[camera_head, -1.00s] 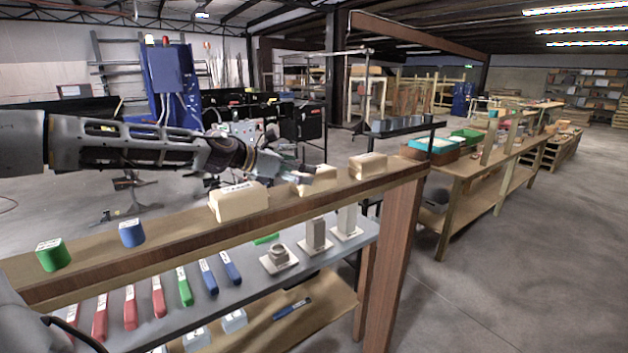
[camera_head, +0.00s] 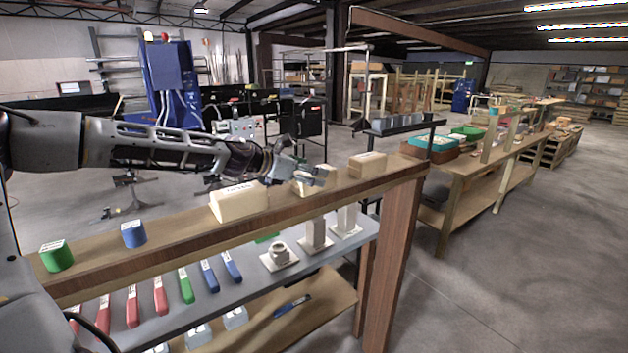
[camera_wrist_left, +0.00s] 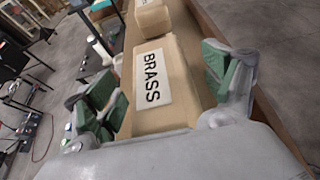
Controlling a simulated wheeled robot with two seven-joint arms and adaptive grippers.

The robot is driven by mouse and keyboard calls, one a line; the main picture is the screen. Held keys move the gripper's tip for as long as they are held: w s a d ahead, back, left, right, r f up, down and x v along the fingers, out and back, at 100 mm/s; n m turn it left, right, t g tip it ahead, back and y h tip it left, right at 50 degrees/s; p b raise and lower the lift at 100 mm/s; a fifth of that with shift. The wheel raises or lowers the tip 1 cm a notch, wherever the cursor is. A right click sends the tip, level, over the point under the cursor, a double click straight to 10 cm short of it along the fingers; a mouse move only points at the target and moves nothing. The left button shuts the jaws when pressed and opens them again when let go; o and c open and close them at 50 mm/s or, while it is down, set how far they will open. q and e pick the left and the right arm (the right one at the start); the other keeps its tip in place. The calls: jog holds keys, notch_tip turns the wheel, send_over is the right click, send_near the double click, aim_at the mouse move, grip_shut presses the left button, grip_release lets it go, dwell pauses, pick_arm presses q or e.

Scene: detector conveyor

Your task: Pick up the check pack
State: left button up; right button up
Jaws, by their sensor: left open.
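No label that I can read says check pack. Three tan blocks stand in a row on the top shelf: a large one (camera_head: 238,201), a middle one (camera_head: 303,187) and a right one (camera_head: 368,165). My left gripper (camera_head: 312,174) is at the middle block and partly hides it. In the left wrist view a tan block with a white label reading BRASS (camera_wrist_left: 165,75) lies between the open green-padded fingers (camera_wrist_left: 165,95). I see no clear grip on it. Another tan block (camera_wrist_left: 153,20) stands just beyond it. My right gripper is not in view.
A green cup-like block (camera_head: 57,256) and a blue one (camera_head: 133,234) stand at the shelf's left. The grey shelf (camera_head: 215,312) below holds several coloured handles and light fittings (camera_head: 279,255).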

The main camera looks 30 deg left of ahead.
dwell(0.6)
pick_arm(q)
jog(key=shift+w, duration=0.1)
jog(key=c, duration=1.3)
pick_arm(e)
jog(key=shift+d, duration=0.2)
pick_arm(q)
jog(key=shift+r, duration=0.1)
jog(key=shift+c, duration=0.2)
jog(key=shift+r+b, duration=0.45)
jog(key=shift+r, duration=1.1)
jog(key=s+d+b, duration=0.2)
jog(key=s+d, duration=0.1)
jog(key=d, duration=0.5)
jog(key=s+d+b, duration=0.2)
jog(key=s+d, duration=0.2)
jog(key=d, duration=0.4)
jog(key=shift+d, duration=0.35)
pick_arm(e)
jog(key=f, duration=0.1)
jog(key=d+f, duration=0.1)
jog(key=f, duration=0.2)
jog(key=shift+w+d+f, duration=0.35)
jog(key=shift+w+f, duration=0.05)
pick_arm(q)
jog(key=shift+r, duration=0.1)
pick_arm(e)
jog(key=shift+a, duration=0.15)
